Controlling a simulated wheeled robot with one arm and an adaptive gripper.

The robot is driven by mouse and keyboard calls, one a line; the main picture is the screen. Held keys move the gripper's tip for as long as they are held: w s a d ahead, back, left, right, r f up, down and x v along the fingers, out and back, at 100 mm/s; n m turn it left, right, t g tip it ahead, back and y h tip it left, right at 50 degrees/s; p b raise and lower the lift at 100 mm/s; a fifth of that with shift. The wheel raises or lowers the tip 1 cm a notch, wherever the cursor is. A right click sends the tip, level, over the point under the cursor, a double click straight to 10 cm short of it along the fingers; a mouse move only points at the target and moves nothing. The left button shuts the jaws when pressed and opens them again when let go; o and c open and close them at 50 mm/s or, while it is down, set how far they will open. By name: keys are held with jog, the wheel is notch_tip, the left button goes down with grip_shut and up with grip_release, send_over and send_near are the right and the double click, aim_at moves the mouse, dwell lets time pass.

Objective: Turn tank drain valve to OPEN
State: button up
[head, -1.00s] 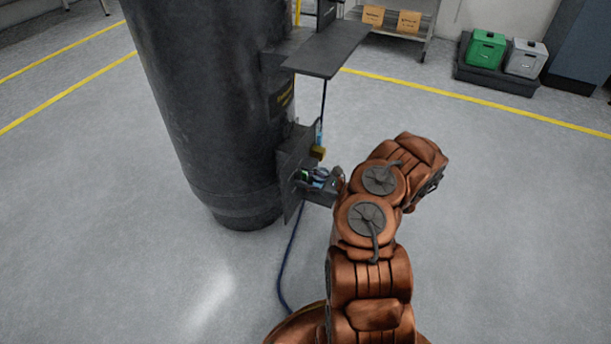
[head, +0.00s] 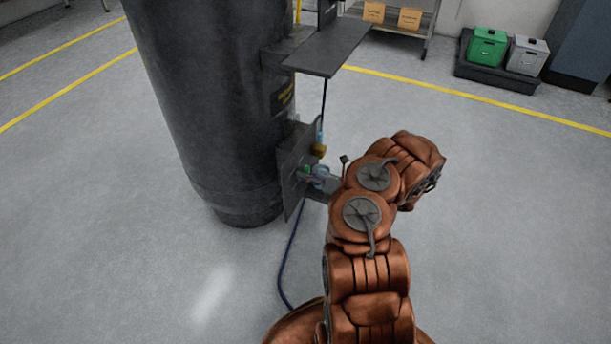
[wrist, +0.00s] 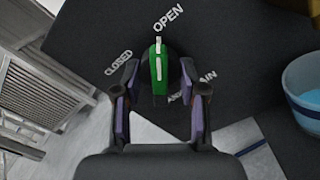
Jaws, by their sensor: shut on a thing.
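The drain valve's green handle (wrist: 158,66) with a white stripe sits on a dark round hub in the wrist view. Its white tip points up at the OPEN label (wrist: 168,18). The CLOSED label (wrist: 118,62) is to its left, and a third label at lower right is partly covered by a finger. My gripper (wrist: 160,72) has one finger on each side of the valve and is shut on it. In the head view the valve's panel (head: 292,165) is on the tank's (head: 205,100) right side, and my arm partly hides the gripper there.
A blue-and-white round part (wrist: 305,88) is close to the right of my gripper. A dark shelf (head: 328,48) juts out above the panel. A blue hose (head: 290,255) hangs to the floor. Open floor surrounds the tank.

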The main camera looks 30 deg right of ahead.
jog(key=shift+m, duration=0.6)
jog(key=o, duration=1.1)
jog(key=shift+s, duration=0.1)
jog(key=v, duration=1.1)
jog(key=shift+s+d, duration=0.25)
jog(key=shift+s, duration=0.1)
